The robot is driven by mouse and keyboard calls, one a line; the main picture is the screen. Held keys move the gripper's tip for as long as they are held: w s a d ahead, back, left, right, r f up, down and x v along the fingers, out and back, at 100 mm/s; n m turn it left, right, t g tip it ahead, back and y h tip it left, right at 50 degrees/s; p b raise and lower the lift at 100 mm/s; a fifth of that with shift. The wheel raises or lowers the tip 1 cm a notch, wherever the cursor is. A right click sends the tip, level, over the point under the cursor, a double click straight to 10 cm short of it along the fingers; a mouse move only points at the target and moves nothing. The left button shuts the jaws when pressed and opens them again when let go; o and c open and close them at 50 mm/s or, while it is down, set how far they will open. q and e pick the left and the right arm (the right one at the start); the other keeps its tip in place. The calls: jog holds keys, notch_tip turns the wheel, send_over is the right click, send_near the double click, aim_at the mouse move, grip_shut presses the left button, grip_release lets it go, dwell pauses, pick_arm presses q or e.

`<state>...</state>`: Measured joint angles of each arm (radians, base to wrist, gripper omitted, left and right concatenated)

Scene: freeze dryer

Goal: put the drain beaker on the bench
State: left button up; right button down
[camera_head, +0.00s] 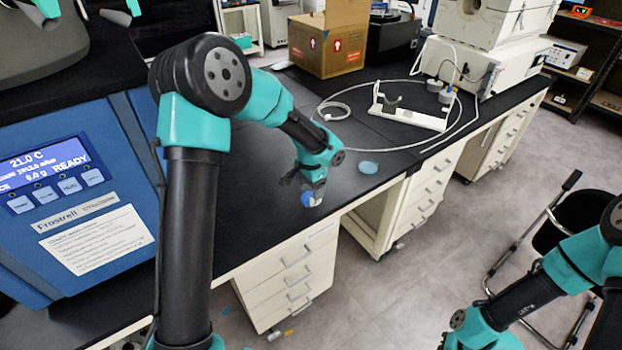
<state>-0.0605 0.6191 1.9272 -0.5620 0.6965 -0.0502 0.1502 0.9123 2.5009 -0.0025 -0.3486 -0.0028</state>
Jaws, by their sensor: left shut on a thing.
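My left gripper (314,190) reaches down over the front part of the black bench (255,225). It is shut on a small clear beaker with a bluish look (309,199), which I take to be the drain beaker. The beaker is at or just above the bench top, near the front edge; I cannot tell whether it touches. The gripper hides part of it. My right arm shows at the lower right, but its gripper is out of view.
The blue freeze dryer (85,185) with a lit display stands at left. A light blue disc (368,167) lies right of the gripper. Behind are a white stand (412,115) with tubing and a cardboard box (328,45). Bare bench lies between the dryer and gripper.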

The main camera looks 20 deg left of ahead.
pick_arm(q)
jog(key=w+a, duration=0.3)
jog(key=w, duration=0.4)
jog(key=shift+w+f, duration=0.15)
jog(key=shift+f, duration=0.2)
jog(key=shift+a, duration=0.1)
jog(key=shift+f, duration=1.75)
jog(key=shift+f, duration=0.15)
jog(key=o, duration=1)
jog(key=shift+c, duration=0.2)
notch_tip(320, 180, up, 12)
jog(key=shift+o, duration=0.2)
